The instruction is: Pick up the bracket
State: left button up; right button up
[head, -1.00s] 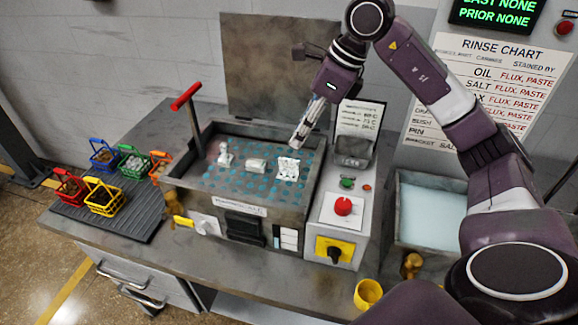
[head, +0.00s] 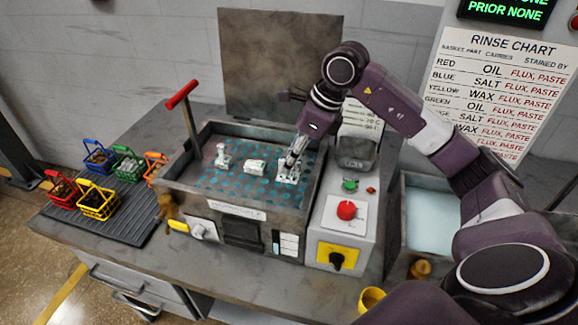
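The left part (head: 222,157) has an upright piece on a base. The middle part (head: 254,167) is a low block. The right part (head: 287,176) is squarish and partly covered by my fingers. Which one is the bracket is not certain from their shapes; my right gripper is at the right part. My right gripper (head: 292,163) points down, with its fingertips at that part. The view is too small to show whether the fingers are closed on it. My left gripper is out of view.
A red-handled lever (head: 184,95) rises at the chamber's back left. Several coloured baskets stand on a dark ribbed mat (head: 120,220) at left. A control panel with a red button (head: 346,210) is right of the chamber, beside a liquid-filled basin (head: 430,222). A yellow cup (head: 370,299) stands in front.

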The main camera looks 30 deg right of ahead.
jog(key=shift+w+f, duration=0.2)
jog(key=shift+f, duration=0.25)
jog(key=shift+s+a, duration=0.1)
jog(key=shift+c, duration=0.2)
grip_shut()
jog(key=shift+r, duration=0.15)
